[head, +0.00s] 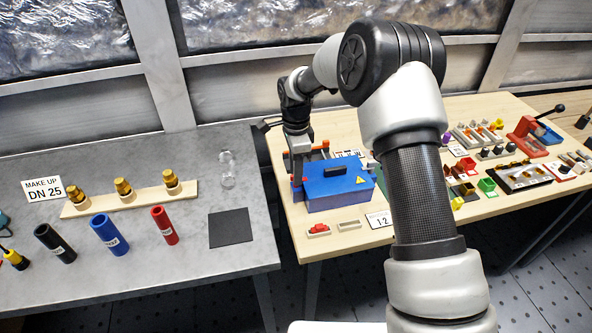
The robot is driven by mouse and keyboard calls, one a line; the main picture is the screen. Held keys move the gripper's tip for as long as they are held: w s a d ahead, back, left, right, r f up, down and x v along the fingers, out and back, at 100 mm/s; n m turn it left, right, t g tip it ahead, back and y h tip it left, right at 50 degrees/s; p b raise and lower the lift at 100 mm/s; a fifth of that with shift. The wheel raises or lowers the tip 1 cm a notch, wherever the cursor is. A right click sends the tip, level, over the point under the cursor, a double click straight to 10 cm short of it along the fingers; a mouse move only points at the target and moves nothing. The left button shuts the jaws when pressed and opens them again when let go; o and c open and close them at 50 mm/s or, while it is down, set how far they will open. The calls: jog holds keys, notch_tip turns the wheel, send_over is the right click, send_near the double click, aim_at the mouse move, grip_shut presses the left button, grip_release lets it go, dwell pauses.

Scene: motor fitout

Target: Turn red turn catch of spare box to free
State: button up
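My gripper (298,178) points down at the box's left end. A small red part (297,190), likely the red turn catch, shows at that end, right at the fingertips. The fingers partly cover it, so its angle is unclear. I cannot tell whether the fingers touch it or are closed on it.
A red part in a small tray (318,231) and a "12" label (379,219) lie before the box. My arm hides the table's middle. Coloured parts and a red vise-like device (527,138) stand right. The grey table (120,275) at left holds brass fittings and coloured sleeves.

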jog(key=shift+c, duration=0.4)
grip_shut()
jog(key=shift+n, duration=0.3)
jog(key=n+b, duration=0.1)
jog(key=n, duration=0.1)
jog(key=shift+n, duration=0.4)
jog(key=n, duration=0.3)
jog(key=shift+n+b, duration=0.3)
jog(key=shift+b, duration=0.05)
jog(key=n, duration=1)
jog(key=shift+n, duration=0.4)
